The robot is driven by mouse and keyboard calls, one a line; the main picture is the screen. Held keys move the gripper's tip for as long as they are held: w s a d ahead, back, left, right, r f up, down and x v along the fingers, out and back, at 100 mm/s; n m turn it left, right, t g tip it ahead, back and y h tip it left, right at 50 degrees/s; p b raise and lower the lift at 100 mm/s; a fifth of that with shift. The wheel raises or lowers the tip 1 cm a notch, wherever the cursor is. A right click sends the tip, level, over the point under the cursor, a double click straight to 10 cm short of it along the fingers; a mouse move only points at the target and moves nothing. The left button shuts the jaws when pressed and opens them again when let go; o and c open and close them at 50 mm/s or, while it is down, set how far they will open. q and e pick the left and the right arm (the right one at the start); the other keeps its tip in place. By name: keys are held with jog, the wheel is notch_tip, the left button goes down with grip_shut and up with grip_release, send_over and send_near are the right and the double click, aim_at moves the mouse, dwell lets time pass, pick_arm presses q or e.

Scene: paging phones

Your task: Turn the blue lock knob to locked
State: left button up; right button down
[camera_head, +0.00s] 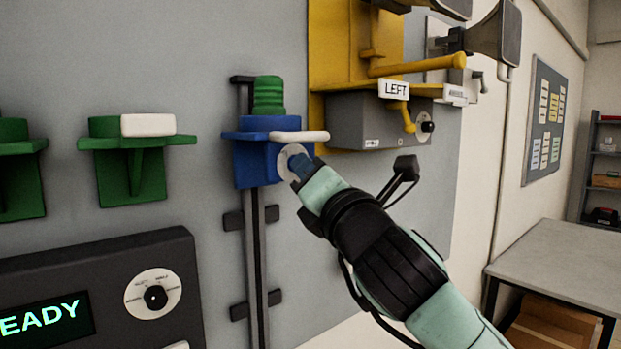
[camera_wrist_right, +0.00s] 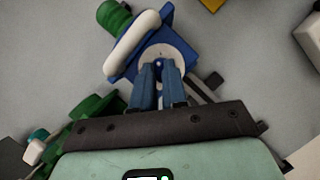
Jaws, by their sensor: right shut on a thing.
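The blue lock box (camera_head: 254,160) is mounted on a vertical rail on the wall panel, with a green ribbed cylinder (camera_head: 268,96) and a white handset-like bar (camera_head: 299,137) on top. A pale round dial plate (camera_head: 290,160) sits on its right side. My right gripper (camera_head: 301,168) is at this plate, its fingers shut on the blue lock knob at the plate's centre. In the right wrist view the two blue fingers (camera_wrist_right: 159,84) meet at the plate (camera_wrist_right: 180,55); they hide most of the knob, so its setting cannot be told. My left gripper is not in view.
A yellow bracket (camera_head: 338,60) with a LEFT label and a grey box (camera_head: 372,122) projects close above my right arm. Green brackets (camera_head: 133,172) and a dark READY console (camera_head: 95,290) are on the left. A table (camera_head: 570,262) stands at right.

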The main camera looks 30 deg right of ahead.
jog(key=shift+r+m+h, duration=0.1)
jog(key=shift+m+h, duration=0.2)
jog(key=shift+m, duration=0.4)
jog(key=c, duration=1.2)
grip_release()
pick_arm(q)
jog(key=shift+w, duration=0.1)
pick_arm(e)
jog(key=shift+o, duration=0.2)
pick_arm(q)
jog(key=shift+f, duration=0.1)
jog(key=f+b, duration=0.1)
jog(key=b, duration=0.1)
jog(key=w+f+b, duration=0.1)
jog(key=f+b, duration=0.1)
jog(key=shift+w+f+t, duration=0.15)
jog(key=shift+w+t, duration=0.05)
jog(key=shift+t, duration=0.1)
pick_arm(e)
jog(key=v, duration=1.3)
jog(key=shift+s, duration=0.25)
